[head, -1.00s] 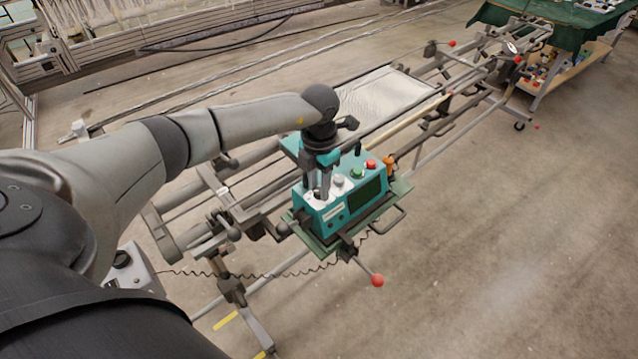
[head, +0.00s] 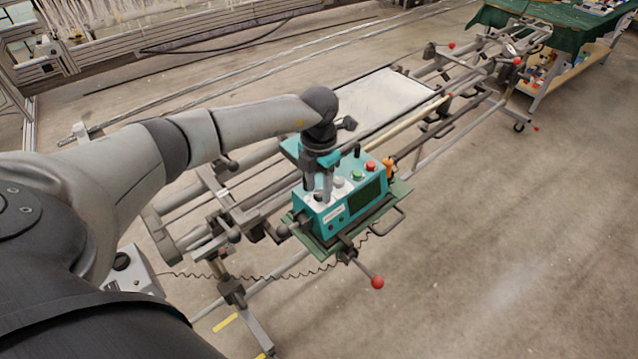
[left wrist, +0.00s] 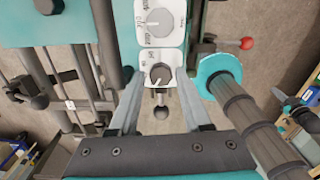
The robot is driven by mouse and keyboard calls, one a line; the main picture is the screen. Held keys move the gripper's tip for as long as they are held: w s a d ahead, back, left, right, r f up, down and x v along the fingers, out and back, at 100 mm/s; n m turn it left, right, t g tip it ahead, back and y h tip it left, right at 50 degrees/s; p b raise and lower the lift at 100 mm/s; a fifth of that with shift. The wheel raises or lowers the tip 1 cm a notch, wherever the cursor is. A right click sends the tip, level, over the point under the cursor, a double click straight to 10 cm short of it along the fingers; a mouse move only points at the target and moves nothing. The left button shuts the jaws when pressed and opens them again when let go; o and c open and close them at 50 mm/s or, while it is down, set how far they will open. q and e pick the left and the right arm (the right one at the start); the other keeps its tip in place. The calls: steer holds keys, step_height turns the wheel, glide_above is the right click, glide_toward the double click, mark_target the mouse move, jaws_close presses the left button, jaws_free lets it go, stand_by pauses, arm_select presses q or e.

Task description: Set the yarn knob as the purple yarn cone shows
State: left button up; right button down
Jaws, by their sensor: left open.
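A teal control box (head: 345,215) stands on a green tray on the frame. My left gripper (head: 319,196) points down over its top panel, its fingers apart. In the left wrist view, two dials on white labels show. The nearer grey knob (left wrist: 160,73) lies between the open fingertips of my left gripper (left wrist: 161,76); whether they touch it I cannot tell. The farther knob (left wrist: 159,20) stands clear beyond it. Print on both labels is too small to read surely, and which one is the yarn knob I cannot tell. No purple yarn cone is seen. My right gripper is not in view.
A red button (head: 370,166) and a green button (head: 356,175) sit on the box near the gripper. An orange-topped post (head: 388,164) stands behind. A red-ended lever (head: 377,282) juts out in front. Open floor lies to the right.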

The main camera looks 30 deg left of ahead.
mark_target(319, 192)
arm_select(q)
step_height(319, 192, up, 15)
steer(key=shift+r+b, duration=0.15)
steer(key=shift+b, duration=0.2)
stand_by(0.5)
